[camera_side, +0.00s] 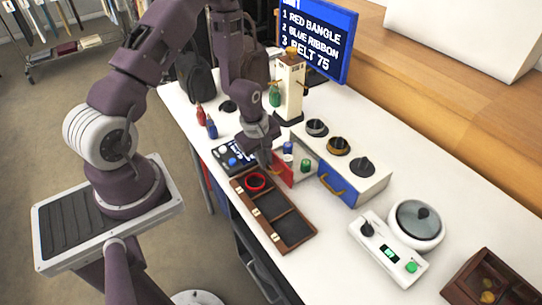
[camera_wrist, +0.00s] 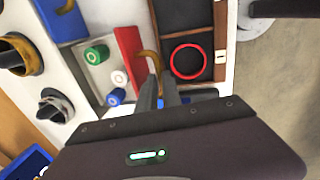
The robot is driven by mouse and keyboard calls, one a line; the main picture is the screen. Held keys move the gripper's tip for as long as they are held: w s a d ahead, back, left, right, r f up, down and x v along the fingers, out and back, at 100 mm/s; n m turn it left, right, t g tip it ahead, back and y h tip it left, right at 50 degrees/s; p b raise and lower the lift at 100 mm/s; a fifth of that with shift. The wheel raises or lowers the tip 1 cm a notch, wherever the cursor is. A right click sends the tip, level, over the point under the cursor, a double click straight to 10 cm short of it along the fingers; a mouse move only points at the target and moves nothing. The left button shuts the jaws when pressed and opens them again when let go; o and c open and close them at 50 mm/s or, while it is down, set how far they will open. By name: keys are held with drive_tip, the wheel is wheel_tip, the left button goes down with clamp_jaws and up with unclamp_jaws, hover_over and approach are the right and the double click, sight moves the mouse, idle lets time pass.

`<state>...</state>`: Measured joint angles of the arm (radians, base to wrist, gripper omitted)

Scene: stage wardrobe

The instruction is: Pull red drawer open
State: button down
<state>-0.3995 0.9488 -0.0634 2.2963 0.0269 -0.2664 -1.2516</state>
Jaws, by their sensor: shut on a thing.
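The red drawer's front (camera_side: 282,170) stands out from the white cabinet (camera_side: 372,187), so the drawer is open. It also shows in the wrist view (camera_wrist: 128,50). Its grey inside holds a green spool (camera_wrist: 96,55), a white spool (camera_wrist: 118,78) and a blue spool (camera_wrist: 116,97). My gripper (camera_wrist: 160,80) is shut on the red drawer's brass handle (camera_wrist: 151,58). In the side view my gripper (camera_side: 266,160) hides that handle.
A wooden tray (camera_side: 291,239) with a red bangle (camera_side: 256,181) in one compartment lies close in front of the drawer. The blue drawer (camera_side: 338,185) beside it is shut. Three round stands top the cabinet.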

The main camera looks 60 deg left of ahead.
drive_tip(key=shift+w, duration=0.1)
drive_tip(key=c, duration=1.8)
unclamp_jaws()
wheel_tip(320, 180, up, 7)
drive_tip(key=s, duration=0.1)
drive_tip(key=shift+s, duration=0.15)
drive_tip(key=s+d+r+m+t, duration=0.1)
drive_tip(key=s+d+r+m, duration=0.15)
drive_tip(key=r, duration=0.45)
drive_tip(key=s+d+r+m, duration=0.1)
drive_tip(key=d+r+m, duration=0.1)
drive_tip(key=r+m, duration=0.3)
drive_tip(key=s+d+r+m+t, duration=0.1)
drive_tip(key=d+r+m, duration=0.15)
drive_tip(key=r, duration=0.55)
drive_tip(key=s+d+r+m, duration=0.1)
drive_tip(key=s+r+m, duration=0.2)
drive_tip(key=s, duration=0.3)
drive_tip(key=s+d+r+m+t, duration=0.1)
drive_tip(key=s+d+r+m, duration=0.1)
drive_tip(key=s+r+m, duration=0.2)
drive_tip(key=s+m, duration=0.1)
drive_tip(key=s, duration=0.1)
drive_tip(key=shift+s+d+t, duration=0.2)
drive_tip(key=shift+s+t, duration=0.1)
drive_tip(key=shift+s, duration=0.05)
